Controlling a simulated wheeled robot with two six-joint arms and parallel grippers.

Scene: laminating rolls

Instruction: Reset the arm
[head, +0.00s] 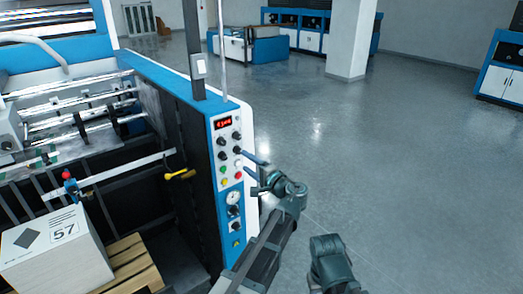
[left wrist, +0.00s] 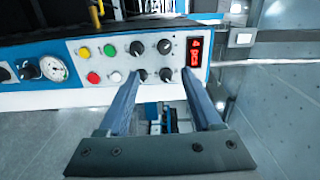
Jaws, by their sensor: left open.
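My left gripper (head: 248,164) is open in front of the machine's control panel (head: 222,203), with its fingertips close to the panel's right edge. In the left wrist view the two blue-grey fingers (left wrist: 162,76) stand apart with nothing between them, pointing toward the lower row of black knobs (left wrist: 140,75). I cannot tell whether the fingertips touch the panel. A part of my right arm (head: 331,262) shows at the bottom of the head view; its gripper is not seen.
The panel carries a lit red display (head: 223,122), coloured buttons and a round gauge (head: 233,197). A box marked 57 (head: 57,250) sits on a wooden pallet (head: 135,265) at lower left. A pillar (head: 351,40) stands farther back. Open grey floor (head: 400,170) lies to the right.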

